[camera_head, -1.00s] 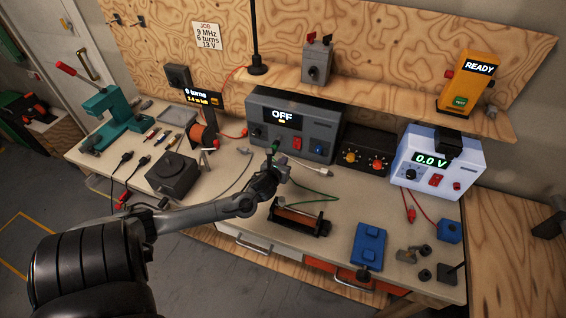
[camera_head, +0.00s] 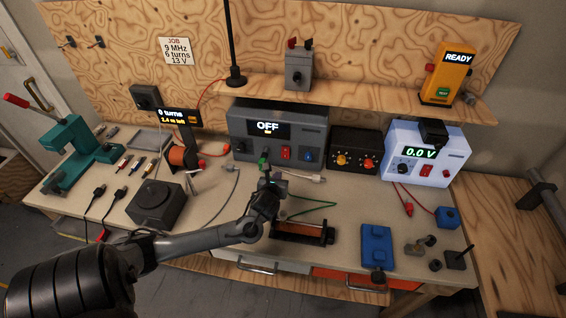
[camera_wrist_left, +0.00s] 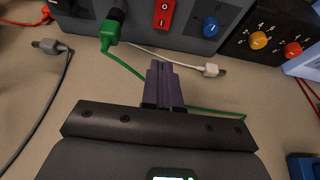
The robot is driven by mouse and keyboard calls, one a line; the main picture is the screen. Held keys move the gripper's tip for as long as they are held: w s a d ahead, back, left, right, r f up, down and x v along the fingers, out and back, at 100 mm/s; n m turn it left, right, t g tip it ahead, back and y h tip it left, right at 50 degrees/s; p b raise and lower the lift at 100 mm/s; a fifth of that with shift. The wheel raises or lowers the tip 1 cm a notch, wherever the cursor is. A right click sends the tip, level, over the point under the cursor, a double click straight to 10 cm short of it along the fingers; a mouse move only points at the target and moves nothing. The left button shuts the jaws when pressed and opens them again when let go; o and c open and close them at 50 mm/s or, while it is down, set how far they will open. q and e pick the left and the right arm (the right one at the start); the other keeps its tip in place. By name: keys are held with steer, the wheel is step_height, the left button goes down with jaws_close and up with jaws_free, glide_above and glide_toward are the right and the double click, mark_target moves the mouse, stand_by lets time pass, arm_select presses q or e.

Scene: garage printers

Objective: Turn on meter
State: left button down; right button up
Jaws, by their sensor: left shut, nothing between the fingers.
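The meter (camera_head: 278,131) is a grey box at the back of the bench, its display reading OFF. Its front has a red rocker switch (camera_head: 286,153), which also shows in the left wrist view (camera_wrist_left: 165,13), and a blue knob (camera_head: 308,155). A green plug (camera_head: 263,160) with a green cable is in its front. My left gripper (camera_head: 268,178) is shut and empty, low in front of the meter. In the left wrist view its fingers (camera_wrist_left: 163,84) point toward the meter, short of the panel and below the switch. My right gripper is in neither view.
A white plug (camera_head: 318,179) lies in front of the meter. A black box with knobs (camera_head: 354,153) and a white supply reading 0.0 V (camera_head: 427,155) stand to its right. A coil holder (camera_head: 303,232) sits close to my left gripper. A shelf (camera_head: 370,97) overhangs behind.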

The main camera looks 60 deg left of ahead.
arm_select(q)
steer(key=b, duration=0.1)
glide_toward(284, 158)
steer(key=x, duration=0.5)
steer(key=shift+w+f, duration=0.1)
steer(key=shift+f, duration=0.05)
steer(key=shift+w+a, duration=0.3)
steer(key=shift+w, duration=0.05)
steer(key=shift+w+a+f, duration=0.1)
steer(key=shift+a, duration=0.1)
